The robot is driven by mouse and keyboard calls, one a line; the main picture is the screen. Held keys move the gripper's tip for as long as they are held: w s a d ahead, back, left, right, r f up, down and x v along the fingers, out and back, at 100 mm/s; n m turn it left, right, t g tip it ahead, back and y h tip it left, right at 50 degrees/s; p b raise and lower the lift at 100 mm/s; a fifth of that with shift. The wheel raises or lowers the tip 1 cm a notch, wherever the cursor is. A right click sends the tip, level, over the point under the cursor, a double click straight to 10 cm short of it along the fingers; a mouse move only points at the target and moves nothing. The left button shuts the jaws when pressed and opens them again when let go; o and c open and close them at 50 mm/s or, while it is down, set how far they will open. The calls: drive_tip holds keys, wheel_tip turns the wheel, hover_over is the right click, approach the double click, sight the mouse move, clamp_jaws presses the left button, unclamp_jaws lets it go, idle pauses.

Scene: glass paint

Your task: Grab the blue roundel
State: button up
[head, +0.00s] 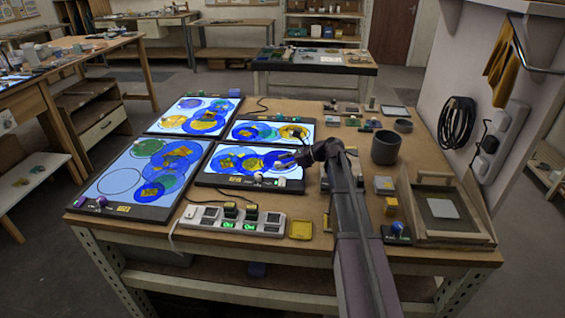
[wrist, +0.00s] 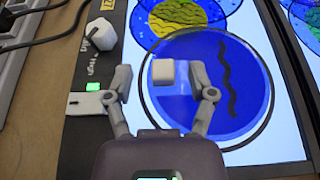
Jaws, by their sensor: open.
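The blue roundel (wrist: 235,85) is a deep blue disc with a dark wavy line, lying flat on a lit panel in the wrist view. A small pale block (wrist: 162,72) shows over its left part; I cannot tell whether it is fixed to it. My gripper (wrist: 160,76) is open above the roundel's left edge, one finger on each side of the block with gaps. In the head view my gripper (head: 287,158) is over the right end of the lower middle light panel (head: 216,181), partly covering the roundel there.
A pale knob (wrist: 102,33) stands on the panel's dark border, near my left finger. Yellow-patterned discs (wrist: 188,22) lie beside the roundel. Other lit panels (head: 111,198) hold overlapping discs. A power strip (head: 272,224), a grey cup (head: 386,147) and a wooden tray (head: 455,237) are nearby.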

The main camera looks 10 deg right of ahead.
clamp_jaws()
idle(0.3)
drive_tip(key=shift+r, duration=0.2)
wheel_tip(320, 180, up, 2)
drive_tip(key=p, duration=0.2)
drive_tip(key=shift+p, duration=0.3)
drive_tip(key=shift+r+p, duration=0.8)
drive_tip(key=shift+r, duration=0.1)
drive_tip(key=s+a, duration=0.3)
drive_tip(key=s, duration=0.4)
drive_tip(key=s+a, duration=0.4)
drive_tip(key=s, duration=0.3)
drive_tip(key=shift+s+r+p, duration=0.2)
drive_tip(key=shift+r+p, duration=0.2)
drive_tip(key=shift+a, duration=0.1)
